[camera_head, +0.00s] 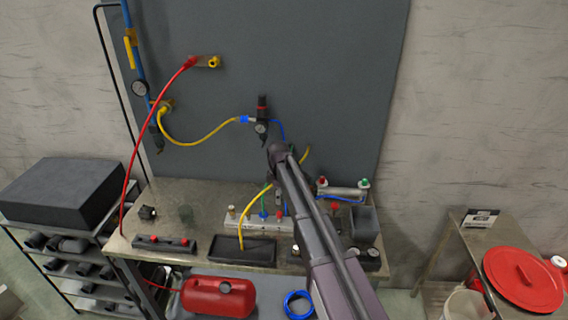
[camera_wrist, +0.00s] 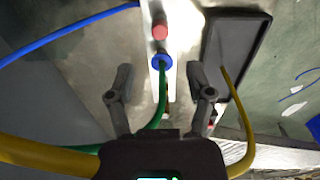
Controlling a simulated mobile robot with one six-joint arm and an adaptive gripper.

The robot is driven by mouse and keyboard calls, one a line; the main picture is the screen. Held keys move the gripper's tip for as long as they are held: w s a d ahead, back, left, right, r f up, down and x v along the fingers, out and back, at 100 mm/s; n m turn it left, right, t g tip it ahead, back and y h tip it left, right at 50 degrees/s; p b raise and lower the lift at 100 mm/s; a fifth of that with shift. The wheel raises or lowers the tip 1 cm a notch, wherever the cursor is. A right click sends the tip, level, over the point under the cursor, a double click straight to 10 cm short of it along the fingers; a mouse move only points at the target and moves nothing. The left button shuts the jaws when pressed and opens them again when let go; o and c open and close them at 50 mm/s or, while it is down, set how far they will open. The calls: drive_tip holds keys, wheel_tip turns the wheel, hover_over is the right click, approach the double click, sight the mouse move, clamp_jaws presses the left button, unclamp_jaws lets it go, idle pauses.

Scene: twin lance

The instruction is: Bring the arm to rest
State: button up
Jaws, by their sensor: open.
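My arm reaches from the lower right of the head view over the metal workbench (camera_head: 200,200). My gripper is mostly hidden behind the arm there. In the wrist view my gripper (camera_wrist: 158,82) is open, its two dark fingers well apart. Between and beyond the fingers a green hose (camera_wrist: 162,95) runs up to a blue collar (camera_wrist: 161,62) on a pale manifold block. A red fitting (camera_wrist: 159,32) sits just past the collar. Nothing is held between the fingers. I cannot tell how near the fingertips are to the hose.
A black tray (camera_head: 243,251) lies at the bench front, with a yellow hose (camera_head: 246,213) over it. Fittings and hoses hang on the grey panel (camera_head: 330,60) behind. A side table (camera_head: 480,246) with a red lid (camera_head: 523,278) stands right; a rack (camera_head: 60,262) stands left.

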drive_tip(key=s+d+f+m+b, duration=0.1)
drive_tip(key=s+d+m, duration=1.6)
drive_tip(key=s+d, duration=0.6)
drive_tip(key=s, duration=0.3)
drive_tip(key=shift+m, duration=0.3)
drive_tip(key=shift+f, duration=0.1)
idle(0.5)
